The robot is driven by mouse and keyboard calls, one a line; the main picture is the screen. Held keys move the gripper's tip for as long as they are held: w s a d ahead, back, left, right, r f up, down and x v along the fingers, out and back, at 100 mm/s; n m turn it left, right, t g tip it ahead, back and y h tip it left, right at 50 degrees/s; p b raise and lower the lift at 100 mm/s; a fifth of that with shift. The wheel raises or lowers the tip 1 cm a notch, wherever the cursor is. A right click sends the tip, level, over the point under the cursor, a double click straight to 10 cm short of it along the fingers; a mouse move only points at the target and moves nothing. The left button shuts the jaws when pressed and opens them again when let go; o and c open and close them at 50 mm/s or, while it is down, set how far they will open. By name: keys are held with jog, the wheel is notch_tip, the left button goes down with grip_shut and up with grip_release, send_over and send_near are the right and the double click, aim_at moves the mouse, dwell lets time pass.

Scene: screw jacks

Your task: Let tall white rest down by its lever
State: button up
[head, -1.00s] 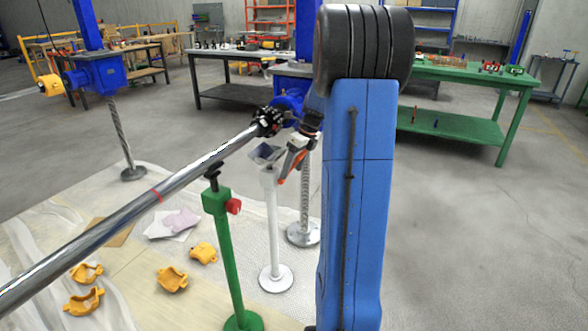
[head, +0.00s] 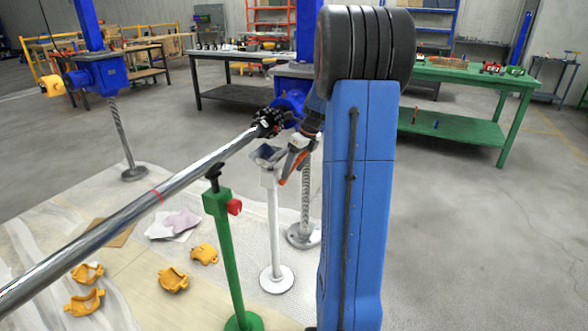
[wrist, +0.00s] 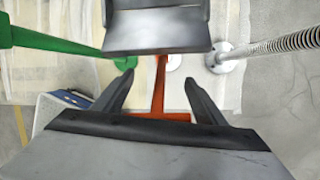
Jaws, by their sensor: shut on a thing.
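The tall white rest (head: 273,230) stands upright on a round white foot, below the far end of the long steel shaft (head: 130,210). Its grey V-shaped head (head: 268,154) is beneath the shaft; a gap seems to show between them. In the wrist view the grey head (wrist: 158,30) fills the top middle. The orange lever (wrist: 159,88) runs from the head toward me, with a wider orange end between my fingers. My gripper (wrist: 150,98) is shut on this lever.
A green rest (head: 222,250) with a red knob stands left of the white one; its post also shows in the wrist view (wrist: 50,40). A grey threaded post (head: 305,195) stands close behind on the right. Several yellow clamp pieces (head: 173,279) lie on the floor sheet.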

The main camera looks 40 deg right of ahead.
jog(key=shift+r, duration=0.1)
jog(key=o, duration=1.5)
jog(key=v, duration=1.7)
jog(key=shift+r, duration=0.15)
